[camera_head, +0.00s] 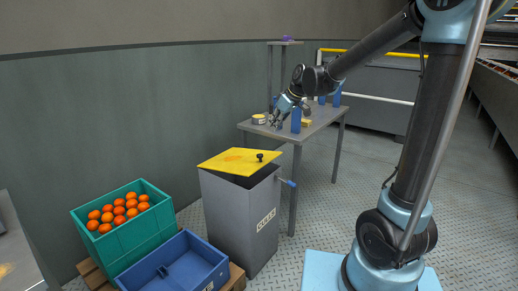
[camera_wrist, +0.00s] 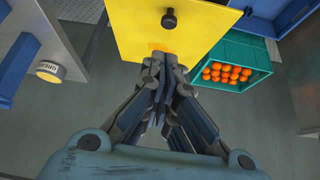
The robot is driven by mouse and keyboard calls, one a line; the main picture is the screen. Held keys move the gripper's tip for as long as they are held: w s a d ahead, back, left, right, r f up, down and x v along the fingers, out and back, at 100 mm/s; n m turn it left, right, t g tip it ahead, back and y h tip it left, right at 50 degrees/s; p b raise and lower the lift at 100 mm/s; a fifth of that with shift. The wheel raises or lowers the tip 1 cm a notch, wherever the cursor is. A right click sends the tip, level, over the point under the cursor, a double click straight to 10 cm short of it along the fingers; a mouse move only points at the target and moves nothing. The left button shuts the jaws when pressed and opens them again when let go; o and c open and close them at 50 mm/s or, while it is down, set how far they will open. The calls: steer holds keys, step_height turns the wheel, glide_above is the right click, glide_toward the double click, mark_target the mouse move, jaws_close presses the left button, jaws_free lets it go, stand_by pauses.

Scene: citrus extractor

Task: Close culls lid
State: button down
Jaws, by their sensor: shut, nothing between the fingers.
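The grey bin marked CULLS (camera_head: 238,220) stands on the floor left of the table. Its yellow lid (camera_head: 232,163) sits tilted over the top, with a dark gap under its edge, so it is ajar. A black knob (camera_head: 260,156) stands on the lid. My gripper (camera_head: 277,120) is above and beyond the bin, near the table's front edge. In the wrist view, the lid (camera_wrist: 205,35) and its knob (camera_wrist: 169,18) lie ahead of my gripper (camera_wrist: 160,62). The fingers are together and empty; the fingertips overlap the lid's edge in the picture. Contact cannot be told.
A green crate of oranges (camera_head: 140,236) and a blue crate (camera_head: 190,268) stand left of the bin. Floor to the right of the bin is clear.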

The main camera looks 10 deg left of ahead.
steer(key=shift+n+y, duration=0.3)
steer(key=x, duration=0.3)
steer(key=a+x, duration=0.1)
steer(key=x, duration=0.3)
steer(key=r+x, duration=0.1)
steer(key=x, duration=0.3)
steer(key=shift+w+a, duration=0.2)
steer(key=shift+a, duration=0.3)
step_height(320, 180, down, 3)
steer(key=shift+d, duration=0.1)
steer(key=shift+s+d+f, duration=0.1)
steer(key=shift+d+f, duration=0.05)
steer(key=shift+f, duration=0.55)
steer(key=shift+s+f, duration=0.1)
